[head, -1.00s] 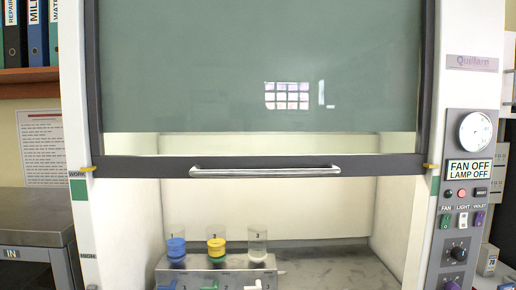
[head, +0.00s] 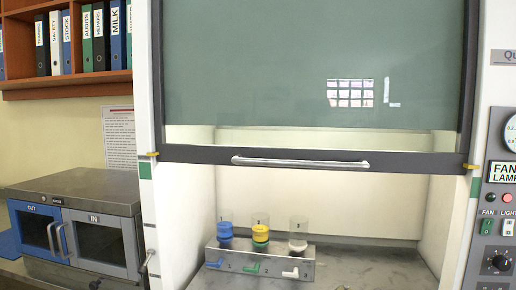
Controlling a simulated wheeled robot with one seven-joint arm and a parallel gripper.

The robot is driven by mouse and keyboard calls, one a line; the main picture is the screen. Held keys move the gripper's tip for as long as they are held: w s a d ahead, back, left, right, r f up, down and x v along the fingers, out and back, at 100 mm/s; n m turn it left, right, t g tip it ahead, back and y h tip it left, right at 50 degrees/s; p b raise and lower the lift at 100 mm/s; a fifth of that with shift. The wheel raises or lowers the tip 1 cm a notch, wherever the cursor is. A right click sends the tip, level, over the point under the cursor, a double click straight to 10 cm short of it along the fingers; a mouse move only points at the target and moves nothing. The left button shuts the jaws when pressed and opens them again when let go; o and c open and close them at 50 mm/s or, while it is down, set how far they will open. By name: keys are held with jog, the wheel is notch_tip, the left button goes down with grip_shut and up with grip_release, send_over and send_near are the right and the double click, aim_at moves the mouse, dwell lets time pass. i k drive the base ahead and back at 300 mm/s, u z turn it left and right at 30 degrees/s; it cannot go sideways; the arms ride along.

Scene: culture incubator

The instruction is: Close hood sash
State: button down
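The hood sash (head: 315,80) is a greenish glass panel in a dark frame, raised partway, with its dark bottom rail level with the yellow side markers. A silver bar handle (head: 300,162) runs along that rail. Below it the hood opening is clear down to the grey work surface (head: 360,268). My gripper is not in the head view, and nothing is seen touching the handle.
A control panel (head: 500,215) with a gauge is at the right. At the left are a grey cabinet (head: 85,187) with blue OUT and grey IN doors, and a shelf of binders (head: 70,85).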

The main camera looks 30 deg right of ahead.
aim_at(367, 160)
jog(key=k, duration=0.65)
jog(key=z, duration=0.9)
jog(key=i, duration=0.5)
